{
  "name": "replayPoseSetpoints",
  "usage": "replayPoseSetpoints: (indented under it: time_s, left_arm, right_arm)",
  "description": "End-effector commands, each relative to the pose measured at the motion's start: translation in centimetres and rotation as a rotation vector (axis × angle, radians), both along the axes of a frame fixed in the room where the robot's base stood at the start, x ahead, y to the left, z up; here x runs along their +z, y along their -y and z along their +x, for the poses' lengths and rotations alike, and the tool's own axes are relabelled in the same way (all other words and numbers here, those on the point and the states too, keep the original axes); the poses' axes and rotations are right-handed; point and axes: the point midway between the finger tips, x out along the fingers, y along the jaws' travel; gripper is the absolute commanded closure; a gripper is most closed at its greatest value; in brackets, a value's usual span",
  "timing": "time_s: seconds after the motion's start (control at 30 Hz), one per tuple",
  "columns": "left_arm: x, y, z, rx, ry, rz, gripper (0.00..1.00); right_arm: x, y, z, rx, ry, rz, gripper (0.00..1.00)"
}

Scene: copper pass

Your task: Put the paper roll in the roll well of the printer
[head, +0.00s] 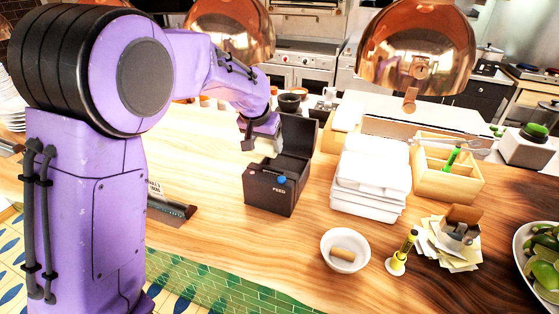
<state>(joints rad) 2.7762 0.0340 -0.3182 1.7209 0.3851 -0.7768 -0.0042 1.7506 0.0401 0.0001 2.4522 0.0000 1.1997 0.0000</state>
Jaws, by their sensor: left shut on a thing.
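The printer (272,188) is a dark box marked FEED on the counter, with a blue button. Its lid (298,132) stands open at the back right. The inside of the roll well cannot be made out from here. My left gripper (250,142) is just behind and left of the printer, around the height of its top. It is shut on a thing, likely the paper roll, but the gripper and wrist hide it. No full paper roll shows elsewhere. A tan cylinder like an empty core (343,253) lies in a white bowl (331,261). My right gripper is not in view.
White stacked boxes (370,172) stand right of the printer. Copper lamps (417,45) hang over the counter. Wood in front of the printer is clear.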

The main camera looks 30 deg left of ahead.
Motion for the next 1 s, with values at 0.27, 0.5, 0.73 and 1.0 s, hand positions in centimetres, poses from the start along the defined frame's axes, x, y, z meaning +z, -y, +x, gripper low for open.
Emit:
replayPoseSetpoints:
  time_s: [0.27,0.5,0.73,1.0]
  left_arm:
    - [-4.8,1.4,3.8,-0.003,-0.01,-0.001,0.66]
    - [-8.3,1.8,4.5,-0.003,-0.01,-0.003,0.66]
    - [-8.7,1.8,4.5,-0.004,-0.007,-0.002,0.66]
    - [-8.7,1.7,4.4,-0.003,-0.008,-0.001,0.09]
  right_arm:
    - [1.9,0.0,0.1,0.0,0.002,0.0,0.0]
    - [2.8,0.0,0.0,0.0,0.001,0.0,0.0]
    - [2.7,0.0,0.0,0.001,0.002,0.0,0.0]
    - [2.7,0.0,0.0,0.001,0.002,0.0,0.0]
